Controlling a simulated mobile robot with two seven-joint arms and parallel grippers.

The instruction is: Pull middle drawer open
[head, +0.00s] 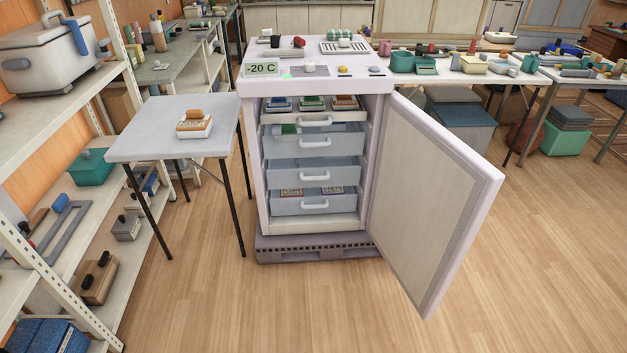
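The white upright freezer (251,180) stands ahead with its door (430,200) swung wide open to the right. Inside is a stack of pale blue drawers with white handles. The middle drawer (285,179) of the three blue ones looks shut, and its handle (313,175) faces me. The upper blue drawer (280,148) sits above it and the bottom drawer (285,208) below, with some packs showing in the bottom one. A white top tray (285,115) holds blue, green and orange packs. Neither of my grippers shows.
A small grey table (140,140) with an orange-and-white pack (194,125) stands left of the freezer. A loaded shelf rack (85,205) lines the left side. The freezer stands on a grey pallet (300,252). Wooden floor (250,310) in front is clear, apart from the door's reach.

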